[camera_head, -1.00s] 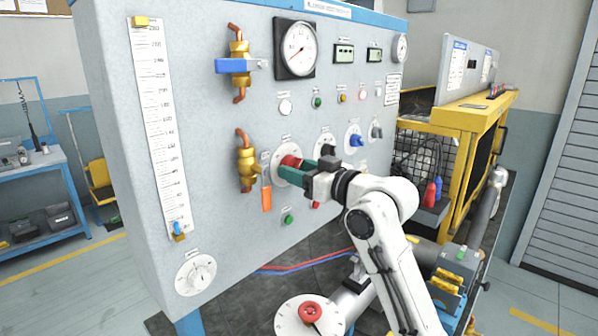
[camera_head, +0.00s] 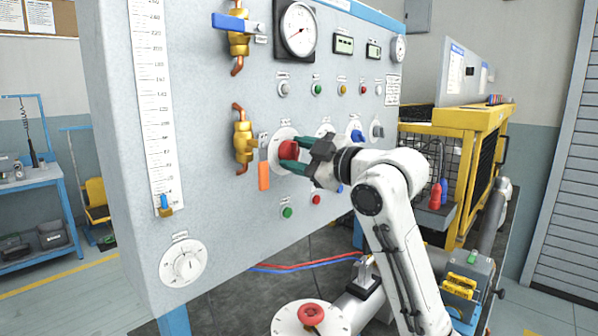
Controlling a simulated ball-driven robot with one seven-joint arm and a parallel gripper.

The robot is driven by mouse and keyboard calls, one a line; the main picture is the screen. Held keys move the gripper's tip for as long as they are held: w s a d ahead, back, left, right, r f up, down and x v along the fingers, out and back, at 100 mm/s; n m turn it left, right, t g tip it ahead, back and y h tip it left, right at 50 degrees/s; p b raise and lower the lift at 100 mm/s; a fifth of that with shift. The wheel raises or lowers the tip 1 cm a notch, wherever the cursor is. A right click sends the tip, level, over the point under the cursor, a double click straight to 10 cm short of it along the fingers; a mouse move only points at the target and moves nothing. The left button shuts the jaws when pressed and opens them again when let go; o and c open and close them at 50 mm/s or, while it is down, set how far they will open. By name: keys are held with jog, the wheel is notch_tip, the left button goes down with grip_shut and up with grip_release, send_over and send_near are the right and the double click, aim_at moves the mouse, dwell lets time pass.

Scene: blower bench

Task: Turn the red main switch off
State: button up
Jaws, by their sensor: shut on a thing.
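The red main switch (camera_head: 289,150) is a red knob on a round pale plate (camera_head: 281,136) in the middle of the upright grey panel. My gripper (camera_head: 290,154) reaches it from the right. Its green fingers are around the knob, shut on it. The fingers and gripper body hide part of the knob and the plate's right side. The knob's exact pointing angle is hard to read.
An orange-handled valve (camera_head: 264,173) hangs close left of the switch. A blue knob (camera_head: 357,137) and a grey knob (camera_head: 377,130) sit to the right, and green (camera_head: 287,212) and red (camera_head: 316,199) buttons below. A blue-handled valve (camera_head: 232,23) is above left.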

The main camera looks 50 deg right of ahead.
jog(key=n+b, duration=0.4)
jog(key=n, duration=0.1)
jog(key=shift+f+n, duration=0.2)
jog(key=shift+n, duration=0.1)
jog(key=shift+r+n+b, duration=0.15)
jog(key=shift+n+b, duration=1.1)
jog(key=shift+n, duration=0.25)
jog(key=o, duration=1.1)
jog(key=shift+r, duration=0.1)
jog(key=shift+c, duration=0.2)
jog(key=s+b, duration=0.1)
jog(key=s, duration=0.9)
jog(key=shift+s+d, duration=0.2)
jog(key=shift+s, duration=0.2)
